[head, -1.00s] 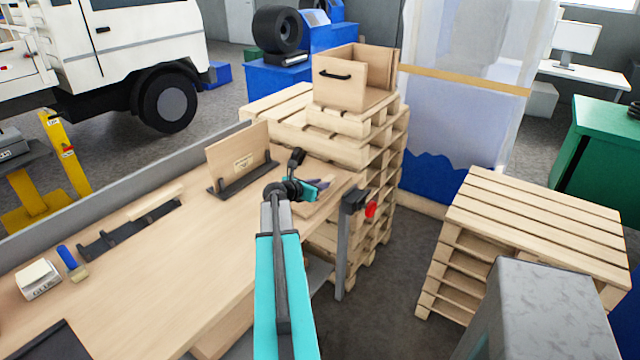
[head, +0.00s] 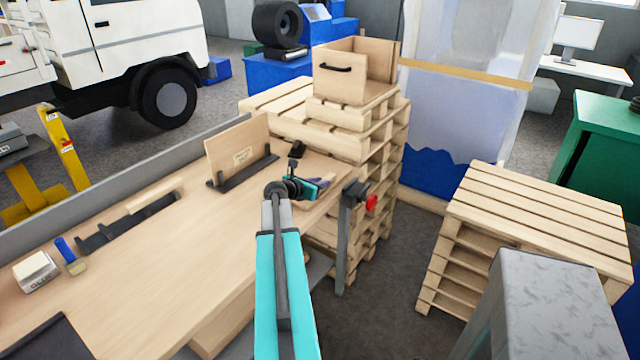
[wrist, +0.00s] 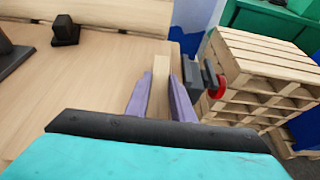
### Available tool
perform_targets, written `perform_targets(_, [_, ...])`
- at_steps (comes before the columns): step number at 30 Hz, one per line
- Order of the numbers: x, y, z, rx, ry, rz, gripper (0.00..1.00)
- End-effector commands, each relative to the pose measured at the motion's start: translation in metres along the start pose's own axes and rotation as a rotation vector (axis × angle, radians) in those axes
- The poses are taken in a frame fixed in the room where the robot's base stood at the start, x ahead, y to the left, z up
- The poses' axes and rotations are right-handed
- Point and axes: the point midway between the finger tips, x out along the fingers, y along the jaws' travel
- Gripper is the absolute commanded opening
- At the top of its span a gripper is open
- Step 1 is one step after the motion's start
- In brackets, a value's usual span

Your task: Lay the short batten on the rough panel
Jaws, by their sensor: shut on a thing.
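My gripper (head: 322,183) is over the far right end of the workbench. In the wrist view its purple fingers (wrist: 162,100) are shut on a pale wooden strip, the short batten (wrist: 160,78), which points away from the wrist. In the head view the batten is mostly hidden by my gripper. I cannot tell whether it touches the bench. An upright wooden panel (head: 232,145) with a small label stands in a black holder (head: 245,174), left of my gripper. I cannot tell if it is the rough panel.
A vise with a red knob (head: 371,203) is at the bench edge, close right of my gripper. Another wooden strip (head: 155,195) lies by a black rack (head: 125,225). A glue box (head: 36,272) and a blue-handled brush (head: 68,252) are at the left. The middle bench (head: 190,265) is clear.

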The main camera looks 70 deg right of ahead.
Motion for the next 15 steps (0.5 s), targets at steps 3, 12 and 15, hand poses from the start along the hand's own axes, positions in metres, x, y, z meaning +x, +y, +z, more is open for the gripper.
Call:
perform_targets(3, [0.0, 0.0, 0.0001, 0.0, 0.0, 0.0, 0.35])
perform_targets(12, [-0.0001, 0.0, -0.0001, 0.0, 0.0, 0.0, 0.43])
perform_targets(15, [-0.0009, 0.0, -0.0001, 0.0, 0.0, 0.0, 0.43])
